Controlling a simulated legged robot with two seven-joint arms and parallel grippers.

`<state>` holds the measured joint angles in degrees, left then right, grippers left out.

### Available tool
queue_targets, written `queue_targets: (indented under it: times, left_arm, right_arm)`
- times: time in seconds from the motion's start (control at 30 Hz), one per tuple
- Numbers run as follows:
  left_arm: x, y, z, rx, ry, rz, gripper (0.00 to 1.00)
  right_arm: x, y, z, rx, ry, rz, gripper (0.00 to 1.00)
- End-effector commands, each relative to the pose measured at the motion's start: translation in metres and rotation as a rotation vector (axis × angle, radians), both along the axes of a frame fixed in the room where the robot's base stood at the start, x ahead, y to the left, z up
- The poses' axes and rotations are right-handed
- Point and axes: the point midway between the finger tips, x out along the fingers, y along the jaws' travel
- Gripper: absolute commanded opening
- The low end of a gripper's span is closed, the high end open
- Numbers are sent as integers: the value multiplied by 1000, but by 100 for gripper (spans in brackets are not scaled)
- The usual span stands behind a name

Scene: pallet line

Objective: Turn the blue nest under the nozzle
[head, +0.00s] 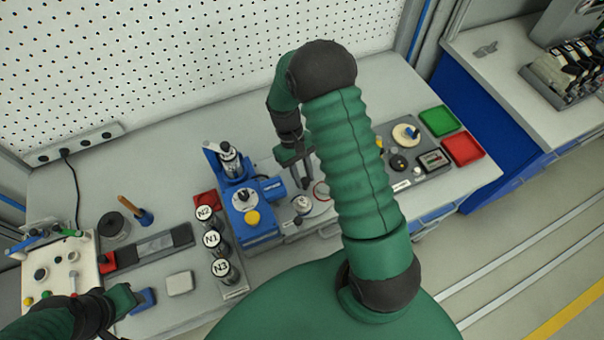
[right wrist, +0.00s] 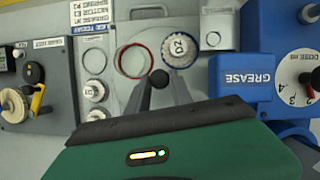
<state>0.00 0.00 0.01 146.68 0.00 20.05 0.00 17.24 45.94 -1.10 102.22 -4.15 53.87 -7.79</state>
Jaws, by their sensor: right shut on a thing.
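In the right wrist view a round part marked D2 (right wrist: 180,47) sits in the blue-ringed nest (right wrist: 165,58), beside the empty red ring nest (right wrist: 133,60). Both are on a grey plate. The part also shows in the head view (head: 302,204), near the red ring (head: 322,190). The blue greaser (right wrist: 240,85) stands to the right of the blue nest in the wrist view; I cannot make out its nozzle tip. My right gripper (right wrist: 159,88) is shut on a black knob (right wrist: 158,78) between the two nests. My left gripper (head: 128,298) is at lower left; its jaws are unclear.
Bottles marked N1 (head: 212,240), N2 and N3 stand left of the blue press (head: 255,228). Green (head: 439,121) and red (head: 463,149) trays lie at the right. A control panel (head: 55,265) is at far left.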

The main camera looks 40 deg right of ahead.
Motion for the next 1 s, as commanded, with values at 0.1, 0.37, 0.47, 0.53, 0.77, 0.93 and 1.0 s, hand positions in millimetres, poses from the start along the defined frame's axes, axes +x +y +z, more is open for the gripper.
queue_targets:
  times: [0.1, 0.37, 0.47, 0.53, 0.77, 0.93, 1.0]
  left_arm:
    - [0, 0, 2, 0, 0, 0, 36]
    - [0, 0, 6, 0, 0, 0, 36]
    - [0, 0, 7, 0, 0, 0, 36]
    - [0, 0, 8, 0, 0, 0, 36]
    - [0, 0, 10, 0, 0, 0, 36]
    - [0, 0, 12, 0, 0, 0, 36]
    - [0, 0, 12, 0, 0, 0, 36]
  right_arm:
    - [-4, 0, -1, 2, 12, -60, 0]
    - [-5, -1, -1, 2, 13, -190, 0]
    - [-5, -1, -1, 2, 13, -237, 0]
    - [-5, -1, -2, 1, 13, -274, 0]
    - [-5, -1, -2, 2, 13, -388, 0]
    - [-6, -1, -2, 2, 14, -472, 0]
    - [-6, -1, -2, 1, 15, -507, 0]
